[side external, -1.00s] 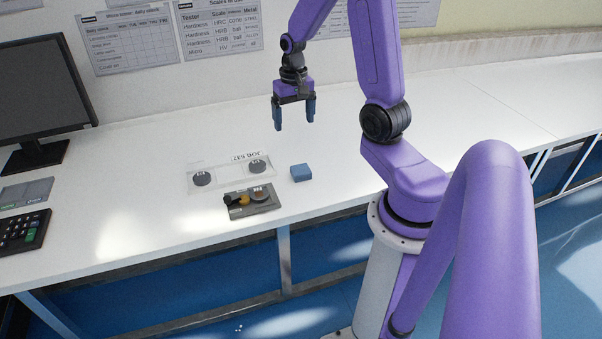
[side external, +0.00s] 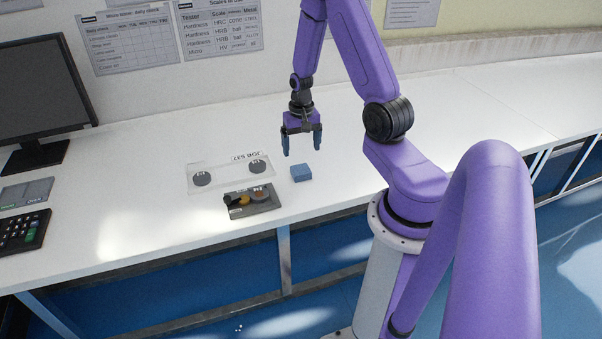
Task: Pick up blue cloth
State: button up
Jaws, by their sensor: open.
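The blue cloth (side external: 301,172) is a small folded block lying on the white bench, right of the clear tray. My gripper (side external: 302,153) points down with its two blue fingers apart and nothing between them. In the picture it hangs just above the cloth and does not touch it. The exact height of the gap is hard to tell from this one view.
A clear tray (side external: 216,184) with dark round samples and a label sits left of the cloth. A grey holder (side external: 264,207) with small parts lies in front. A monitor (side external: 40,95) and keypad (side external: 20,232) are far left. The bench (side external: 480,110) is clear to the right.

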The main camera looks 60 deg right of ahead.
aim_at(299, 166)
jog(key=shift+w+f, duration=0.2)
jog(key=shift+f, duration=1.65)
jog(key=shift+w+f, duration=0.15)
jog(key=shift+f, duration=1.7)
jog(key=c, duration=1.1)
